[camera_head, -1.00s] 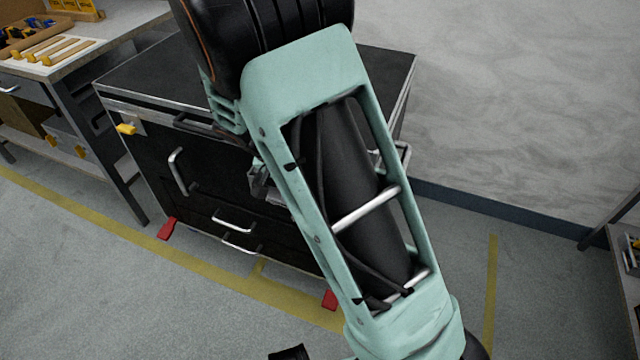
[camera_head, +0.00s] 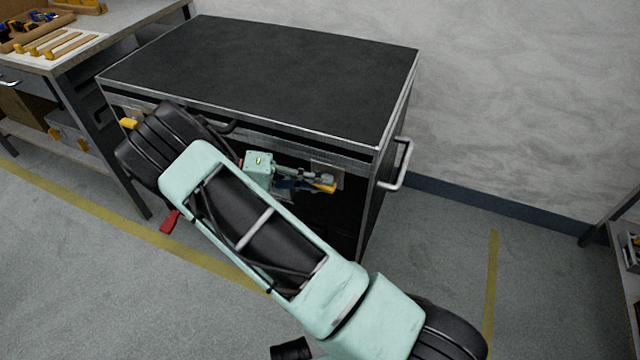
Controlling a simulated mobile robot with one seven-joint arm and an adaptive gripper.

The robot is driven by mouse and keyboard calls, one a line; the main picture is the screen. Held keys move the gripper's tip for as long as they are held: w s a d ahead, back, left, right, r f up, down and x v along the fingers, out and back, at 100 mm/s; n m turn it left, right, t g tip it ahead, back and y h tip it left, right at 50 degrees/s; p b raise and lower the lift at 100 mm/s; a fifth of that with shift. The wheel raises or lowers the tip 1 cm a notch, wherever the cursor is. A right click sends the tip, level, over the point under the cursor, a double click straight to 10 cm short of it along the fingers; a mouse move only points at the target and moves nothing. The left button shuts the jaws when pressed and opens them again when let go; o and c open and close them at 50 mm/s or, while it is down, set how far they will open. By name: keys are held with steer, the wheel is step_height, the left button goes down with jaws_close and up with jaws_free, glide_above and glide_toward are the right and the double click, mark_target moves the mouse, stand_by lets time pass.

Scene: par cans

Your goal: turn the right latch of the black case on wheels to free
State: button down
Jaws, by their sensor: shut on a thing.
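The black case on wheels (camera_head: 262,83) has silver edges and a flat black lid. Its right latch (camera_head: 326,187) is a yellow handle on a grey plate at the right of the front face, pointing roughly sideways. My gripper (camera_head: 313,182) is at this latch, shut on it; the fingertips are small and partly cover it. The yellow left latch (camera_head: 128,124) shows at the left front corner, beside my arm. My arm hides much of the front face.
A silver side handle (camera_head: 400,166) sticks out from the case's right side. A red wheel pedal (camera_head: 170,222) shows at the lower left. A workbench (camera_head: 120,28) stands at left, a shelf (camera_head: 622,245) at far right. Floor between case and shelf is clear.

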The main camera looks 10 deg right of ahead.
steer(key=shift+f+n+h+b, duration=0.1)
steer(key=shift+n+h+b, duration=0.3)
steer(key=shift+h+b, duration=0.5)
steer(key=shift+h, duration=0.4)
steer(key=c, duration=2)
jaws_free()
steer(key=shift+g, duration=0.4)
steer(key=shift+o, duration=0.2)
steer(key=shift+a, duration=0.1)
steer(key=v, duration=0.9)
steer(key=shift+a, duration=0.4)
steer(key=shift+v, duration=1)
steer(key=shift+w, duration=0.1)
